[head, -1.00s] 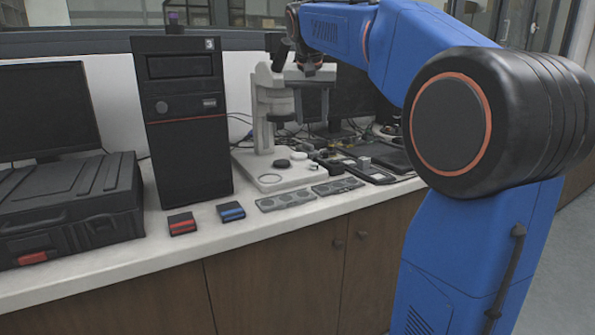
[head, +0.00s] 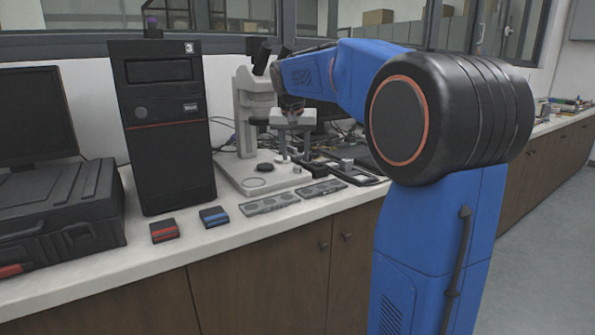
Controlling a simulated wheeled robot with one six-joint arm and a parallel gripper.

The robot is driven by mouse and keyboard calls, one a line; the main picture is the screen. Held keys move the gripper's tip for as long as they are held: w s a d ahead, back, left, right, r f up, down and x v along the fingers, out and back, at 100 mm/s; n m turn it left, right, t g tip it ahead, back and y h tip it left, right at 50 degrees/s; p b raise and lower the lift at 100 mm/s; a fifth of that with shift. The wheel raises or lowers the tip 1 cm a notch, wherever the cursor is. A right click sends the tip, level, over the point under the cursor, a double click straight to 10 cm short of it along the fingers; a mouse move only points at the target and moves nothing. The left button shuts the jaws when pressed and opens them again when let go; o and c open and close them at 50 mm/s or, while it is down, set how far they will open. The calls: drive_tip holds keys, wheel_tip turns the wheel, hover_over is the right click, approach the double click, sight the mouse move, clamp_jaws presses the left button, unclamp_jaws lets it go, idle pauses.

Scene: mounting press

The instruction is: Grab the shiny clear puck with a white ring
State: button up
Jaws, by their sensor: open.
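My gripper (head: 294,150) hangs from the blue arm with its two grey fingers pointing down. The fingers are apart, with nothing seen between them. It is just right of the microscope column, above the right part of the pale base and behind the grey trays. I cannot clearly make out a shiny clear puck with a white ring. Two grey trays, a left one (head: 270,204) and a right one (head: 321,188), hold round pieces too small to tell apart. A dark disc (head: 265,167) lies on the microscope base.
The pale microscope (head: 250,105) stands close left of my gripper. A black computer tower (head: 165,125), a black case (head: 65,210), a red-striped box (head: 164,231) and a blue-striped box (head: 214,217) are further left. Dark flat items and cables crowd the right. The counter's front strip is clear.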

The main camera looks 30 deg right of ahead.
sight(297, 167)
drive_tip(key=x, duration=0.5)
drive_tip(key=shift+d, duration=0.1)
drive_tip(key=c, duration=1.1)
